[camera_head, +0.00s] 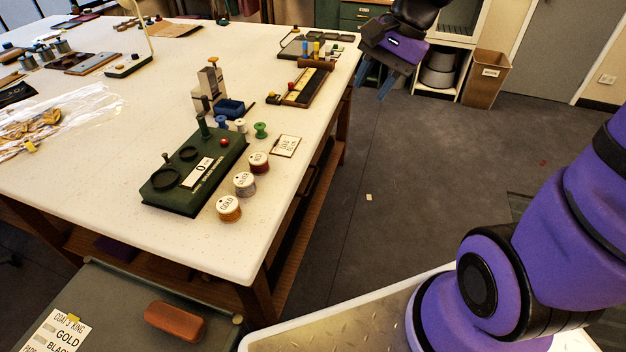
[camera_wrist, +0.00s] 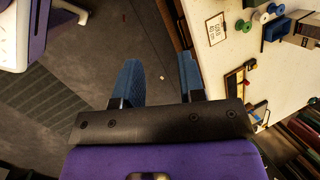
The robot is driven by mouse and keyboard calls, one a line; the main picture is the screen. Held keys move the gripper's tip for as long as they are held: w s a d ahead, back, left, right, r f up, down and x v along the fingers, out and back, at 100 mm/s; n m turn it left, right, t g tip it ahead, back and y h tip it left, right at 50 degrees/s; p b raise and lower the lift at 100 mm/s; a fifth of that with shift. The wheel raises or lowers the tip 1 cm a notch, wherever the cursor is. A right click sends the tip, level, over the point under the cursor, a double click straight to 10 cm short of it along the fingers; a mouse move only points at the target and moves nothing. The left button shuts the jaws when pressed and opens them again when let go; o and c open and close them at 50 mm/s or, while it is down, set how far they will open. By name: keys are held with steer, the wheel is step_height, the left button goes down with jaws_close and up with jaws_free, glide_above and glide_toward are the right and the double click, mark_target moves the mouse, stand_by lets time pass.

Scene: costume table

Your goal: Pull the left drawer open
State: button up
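My gripper (camera_head: 375,88) hangs in the air past the table's far right corner, fingers pointing down. In the wrist view my gripper (camera_wrist: 161,72) has its two blue fingers spread apart with nothing between them; only the floor shows there. A dark green cabinet (camera_head: 354,13) with drawer-like fronts stands at the back, left of my gripper and cut off by the top edge. It is too small and cropped to tell which drawer is the left one. My gripper appears apart from it. No drawer is clearly visible in the wrist view.
The white worktable (camera_head: 110,190) fills the left, with thread spools (camera_head: 245,184) and a green device (camera_head: 195,165) near its right edge. A cardboard bin (camera_head: 486,80) and shelf unit (camera_head: 446,62) stand at the back. The grey floor (camera_head: 400,170) right of the table is mostly clear.

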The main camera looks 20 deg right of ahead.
mark_target(313, 178)
steer(key=w+d+f+m+y, duration=0.1)
steer(key=w+f+m+y, duration=0.2)
steer(key=w+f+m, duration=0.55)
steer(key=w+d+f+m+y, duration=0.1)
steer(key=w+f+m+y, duration=0.4)
steer(key=f, duration=0.6)
steer(key=w+d+f+m+t, duration=0.2)
steer(key=w+f+m+t, duration=0.15)
steer(key=f+m, duration=0.75)
steer(key=w+d+f+m+t, duration=0.15)
steer(key=f+m+t, duration=0.35)
steer(key=f+m, duration=0.65)
steer(key=w+a+f, duration=0.1)
steer(key=w+a, duration=0.1)
steer(key=w+a+f+n, duration=0.1)
steer(key=w+a+f, duration=0.1)
steer(key=a, duration=0.1)
steer(key=w+a+f+n, duration=0.1)
steer(key=w+a, duration=0.1)
steer(key=a, duration=0.1)
steer(key=shift+a+f, duration=0.15)
jaws_close()
